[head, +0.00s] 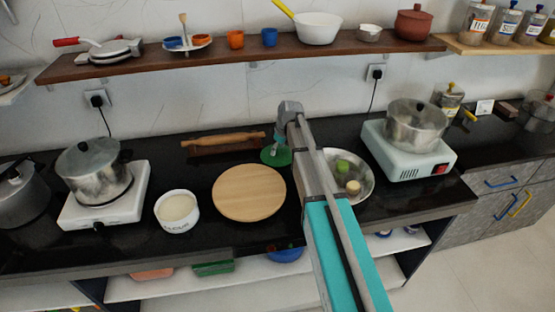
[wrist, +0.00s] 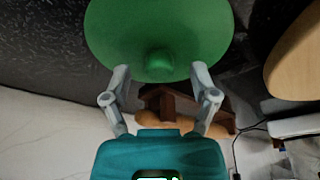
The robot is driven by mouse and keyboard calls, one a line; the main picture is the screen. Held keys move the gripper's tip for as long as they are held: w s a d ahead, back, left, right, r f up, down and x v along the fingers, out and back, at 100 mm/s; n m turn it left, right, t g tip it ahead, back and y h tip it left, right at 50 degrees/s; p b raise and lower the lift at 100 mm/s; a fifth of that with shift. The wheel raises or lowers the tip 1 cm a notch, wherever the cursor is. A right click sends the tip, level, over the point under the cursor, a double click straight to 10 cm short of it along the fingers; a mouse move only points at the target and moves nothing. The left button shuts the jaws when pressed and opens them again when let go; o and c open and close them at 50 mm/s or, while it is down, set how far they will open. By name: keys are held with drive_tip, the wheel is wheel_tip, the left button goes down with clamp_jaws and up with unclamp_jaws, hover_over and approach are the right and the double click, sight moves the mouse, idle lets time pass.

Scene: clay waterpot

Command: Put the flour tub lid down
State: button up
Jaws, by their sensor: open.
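The green lid (head: 272,157) is on or just above the dark counter, between the rolling pin and the steel bowl. In the wrist view the lid (wrist: 160,25) fills the top middle, its small round knob facing me. My gripper (wrist: 160,72) is open, its two fingers apart on either side of the knob, with a gap showing. In the head view my gripper (head: 281,141) is at the lid, partly hidden by my arm. The white flour tub (head: 177,222) stands open left of the round board, with pale contents.
A round wooden board (head: 248,193) lies left of my arm, and a rolling pin (head: 222,140) behind it. A steel bowl (head: 363,178) with small items is right of my arm. Pots on hotplates stand at both sides. A loaded shelf (head: 255,50) runs above.

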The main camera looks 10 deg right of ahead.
drive_tip(key=shift+a+f, duration=0.1)
drive_tip(key=shift+f, duration=0.35)
idle(0.3)
clamp_jaws()
